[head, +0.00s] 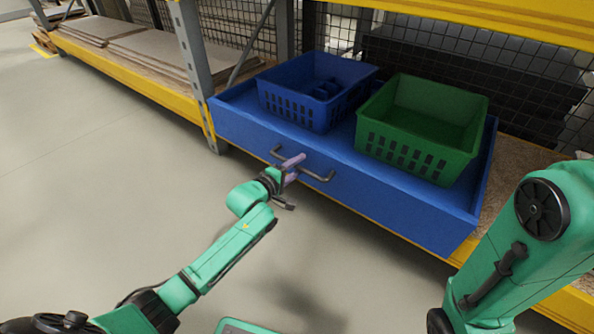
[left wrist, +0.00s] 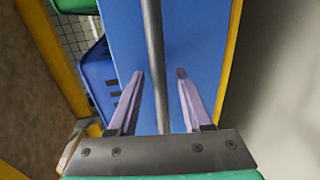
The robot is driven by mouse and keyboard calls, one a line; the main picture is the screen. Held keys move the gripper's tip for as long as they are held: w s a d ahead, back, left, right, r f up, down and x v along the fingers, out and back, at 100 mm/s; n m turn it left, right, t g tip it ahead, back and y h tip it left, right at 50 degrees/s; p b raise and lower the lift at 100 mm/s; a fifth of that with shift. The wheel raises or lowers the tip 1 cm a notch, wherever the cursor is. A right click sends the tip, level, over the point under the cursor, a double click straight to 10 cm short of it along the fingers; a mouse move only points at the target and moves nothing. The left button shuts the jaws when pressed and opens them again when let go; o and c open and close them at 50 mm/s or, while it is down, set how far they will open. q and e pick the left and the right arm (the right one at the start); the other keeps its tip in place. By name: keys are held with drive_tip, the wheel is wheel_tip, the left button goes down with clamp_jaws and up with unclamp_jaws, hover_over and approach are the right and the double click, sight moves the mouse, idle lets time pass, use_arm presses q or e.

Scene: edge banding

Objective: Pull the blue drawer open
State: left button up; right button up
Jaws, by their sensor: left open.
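The blue drawer (head: 350,190) sits on the lower shelf of the rack, its front facing me. A dark bar handle (head: 321,177) is fixed across that front. My left gripper (head: 292,162) is at the left-middle part of the handle, its pale purple fingers pointing at the drawer front. In the left wrist view the grey handle bar (left wrist: 154,50) runs between the two open fingers (left wrist: 159,75), with gaps on both sides. The blue drawer front (left wrist: 190,40) lies behind it. My right gripper is not in view; only part of my right arm shows.
A blue basket (head: 300,100) with blue items and a green basket (head: 420,150) stand in the drawer. A grey rack post (head: 192,65) and yellow beam (head: 125,72) are to the left. The grey floor (head: 110,150) before the drawer is clear apart from my arm.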

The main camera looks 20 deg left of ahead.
use_arm(q)
clamp_jaws()
idle(1.4)
